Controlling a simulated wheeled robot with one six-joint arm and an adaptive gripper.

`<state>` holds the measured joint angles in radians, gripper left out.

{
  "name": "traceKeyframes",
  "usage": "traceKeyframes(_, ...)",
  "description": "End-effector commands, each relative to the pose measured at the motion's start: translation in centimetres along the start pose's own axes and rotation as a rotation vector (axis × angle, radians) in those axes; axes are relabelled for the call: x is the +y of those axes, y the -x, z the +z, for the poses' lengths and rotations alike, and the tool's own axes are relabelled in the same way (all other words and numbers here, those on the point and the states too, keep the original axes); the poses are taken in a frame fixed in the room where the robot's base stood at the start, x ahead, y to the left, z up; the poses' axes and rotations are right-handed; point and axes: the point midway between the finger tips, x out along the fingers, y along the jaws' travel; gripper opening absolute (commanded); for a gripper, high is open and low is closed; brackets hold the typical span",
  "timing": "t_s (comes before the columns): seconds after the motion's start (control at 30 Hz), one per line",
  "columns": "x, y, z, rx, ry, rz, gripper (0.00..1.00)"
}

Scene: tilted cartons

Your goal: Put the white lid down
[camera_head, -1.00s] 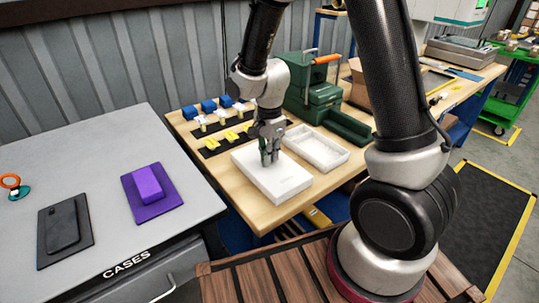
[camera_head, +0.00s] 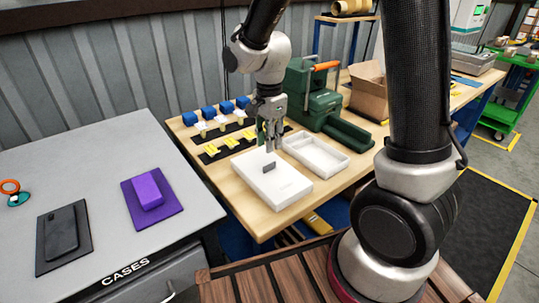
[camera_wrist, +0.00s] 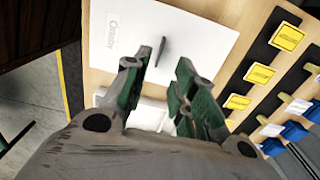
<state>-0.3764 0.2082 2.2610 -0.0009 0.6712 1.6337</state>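The white lid (camera_head: 285,188) is a flat white box-like slab with a small dark grey handle (camera_head: 269,168) standing on its top. It lies flat on the wooden workbench, near the front left edge. It also shows in the wrist view (camera_wrist: 200,40), with lettering on its top. My gripper (camera_head: 271,146) is above the lid, its grey and green fingers apart and empty. In the wrist view my fingers (camera_wrist: 160,72) are spread, with the handle beyond their tips and clear of them.
An open white tray with compartments (camera_head: 335,168) sits just right of the lid. A green press (camera_head: 313,98) stands behind it. Yellow pieces (camera_head: 214,148) on dark strips and blue blocks (camera_head: 208,106) are at the back left. A grey table (camera_head: 90,175) with purple and black cases is at left.

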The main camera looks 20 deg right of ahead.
Motion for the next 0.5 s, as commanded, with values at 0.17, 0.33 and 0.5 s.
traceKeyframes(0.17,-0.1,3.0,0.0,0.0,0.0,-0.002,0.27)
traceKeyframes(0.33,0.1,4.1,0.0,0.0,0.0,0.001,0.27)
traceKeyframes(0.5,0.7,5.2,-0.6,0.0,0.04,-0.015,0.27)
